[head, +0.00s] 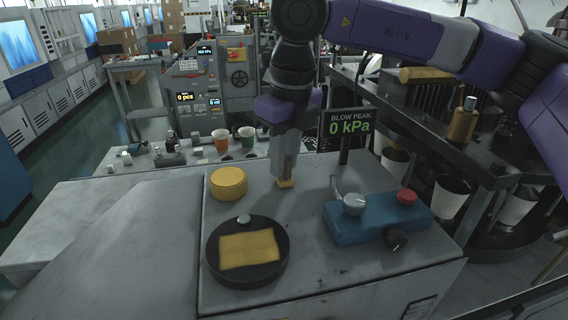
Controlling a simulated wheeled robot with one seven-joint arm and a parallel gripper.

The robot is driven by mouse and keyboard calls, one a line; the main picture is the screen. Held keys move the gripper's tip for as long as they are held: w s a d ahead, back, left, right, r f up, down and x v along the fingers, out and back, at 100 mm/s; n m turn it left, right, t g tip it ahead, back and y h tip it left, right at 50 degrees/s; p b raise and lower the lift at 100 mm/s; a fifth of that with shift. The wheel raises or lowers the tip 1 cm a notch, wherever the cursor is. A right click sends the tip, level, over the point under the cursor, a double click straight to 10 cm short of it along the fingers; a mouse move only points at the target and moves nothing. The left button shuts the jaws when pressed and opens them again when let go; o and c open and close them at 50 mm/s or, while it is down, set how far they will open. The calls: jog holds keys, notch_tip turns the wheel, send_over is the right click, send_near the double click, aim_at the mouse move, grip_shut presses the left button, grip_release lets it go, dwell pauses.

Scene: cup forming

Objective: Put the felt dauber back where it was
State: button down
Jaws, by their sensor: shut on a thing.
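My gripper (284,165) points straight down over the grey bench top, near its back edge. It is shut on the felt dauber (286,184), of which only a small yellow end shows below the fingers. The rest of the dauber is hidden by the fingers. I cannot tell whether its lower end touches the bench top.
A yellow round block (229,184) stands left of my gripper. A black round dish (217,262) with a yellow square pad (250,249) lies in front. A blue control box (375,222) with knobs sits right. A pressure display (349,123) reads 0 kPa behind.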

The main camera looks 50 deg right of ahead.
aim_at(289, 160)
jog(key=shift+f, duration=0.15)
jog(key=c, duration=1.2)
grip_release()
jog(key=shift+c, duration=0.2)
notch_tip(289, 160, up, 12)
jog(key=s+p, duration=0.1)
jog(key=p, duration=0.4)
jog(key=shift+s+r+p, duration=0.2)
jog(key=shift+p, duration=0.2)
